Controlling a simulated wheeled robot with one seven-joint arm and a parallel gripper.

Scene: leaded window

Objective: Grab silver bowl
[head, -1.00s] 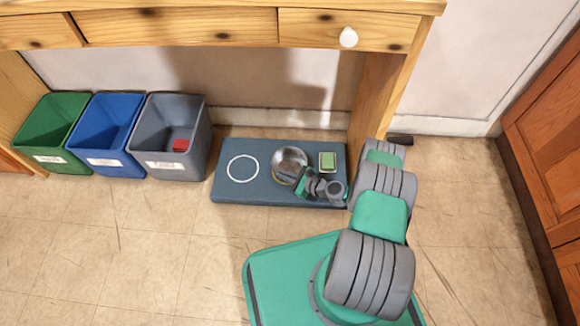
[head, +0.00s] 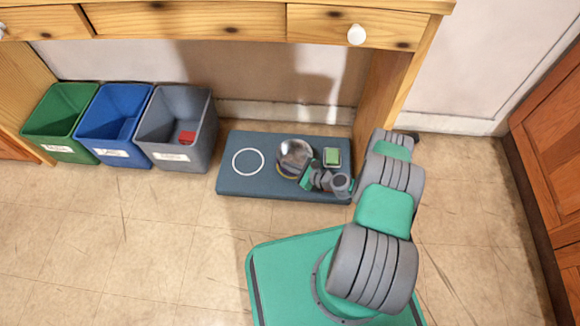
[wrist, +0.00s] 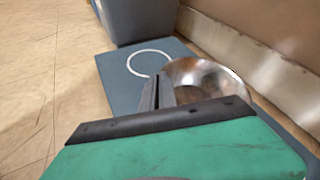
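The silver bowl (head: 294,153) is at the middle of the blue-grey mat (head: 230,186), to the right of a white circle (head: 248,162) marked on it. In the wrist view the shiny bowl (wrist: 207,75) shows its inside and looks slightly tilted. My gripper (head: 305,172) is at the bowl's near side. In the wrist view my gripper's fingers (wrist: 157,92) are close together at the bowl's near rim and look shut on it. The exact contact, and whether the bowl is clear of the mat, cannot be made out.
A green block-like item (head: 332,157) lies on the mat right of the bowl. Green (head: 62,123), blue (head: 113,127) and grey (head: 176,130) bins stand left of the mat; the grey one holds a red item (head: 186,138). A wooden desk (head: 185,25) stands overhead.

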